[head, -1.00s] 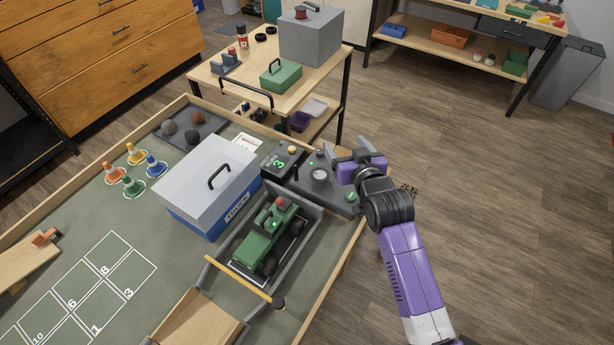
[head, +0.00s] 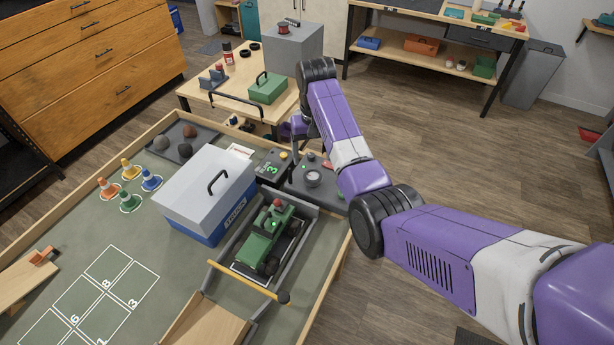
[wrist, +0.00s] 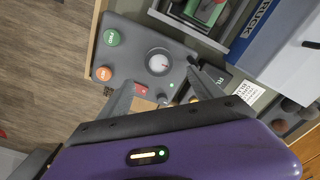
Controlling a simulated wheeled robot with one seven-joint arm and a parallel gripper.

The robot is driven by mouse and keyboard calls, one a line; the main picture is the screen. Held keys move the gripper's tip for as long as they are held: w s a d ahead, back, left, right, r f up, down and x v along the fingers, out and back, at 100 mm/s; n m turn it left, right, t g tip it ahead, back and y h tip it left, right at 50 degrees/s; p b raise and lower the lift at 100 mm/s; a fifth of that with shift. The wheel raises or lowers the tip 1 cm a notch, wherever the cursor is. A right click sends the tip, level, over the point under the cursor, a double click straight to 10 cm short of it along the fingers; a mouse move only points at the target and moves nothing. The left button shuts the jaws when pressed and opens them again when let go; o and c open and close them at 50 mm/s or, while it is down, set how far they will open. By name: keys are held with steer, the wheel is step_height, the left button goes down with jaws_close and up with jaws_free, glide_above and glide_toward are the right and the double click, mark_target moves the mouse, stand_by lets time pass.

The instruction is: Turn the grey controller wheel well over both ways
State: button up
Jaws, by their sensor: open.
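The grey controller wheel (head: 312,179) is a round knob on the dark grey controller box (head: 325,195) at the table's right edge. My gripper (wrist: 160,80) is open and empty, pointing down over the controller. Its two fingers lie on either side of the wheel in the picture, with the wheel slightly beyond the tips. No contact shows. In the head view my forearm hides part of the controller's right side.
The controller box also carries a green button (wrist: 111,38), an orange button (wrist: 103,74) and a red switch (wrist: 141,90). A green crawler (head: 265,235) sits in a bay beside it. A blue box with a grey lid (head: 205,178) stands to the left. Open floor lies right.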

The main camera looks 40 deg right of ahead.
mark_target(313, 177)
steer(key=shift+s+a, duration=0.15)
steer(key=shift+s, duration=0.15)
steer(key=shift+f, duration=0.4)
steer(key=shift+f+p, duration=0.35)
steer(key=shift+f, duration=3.15)
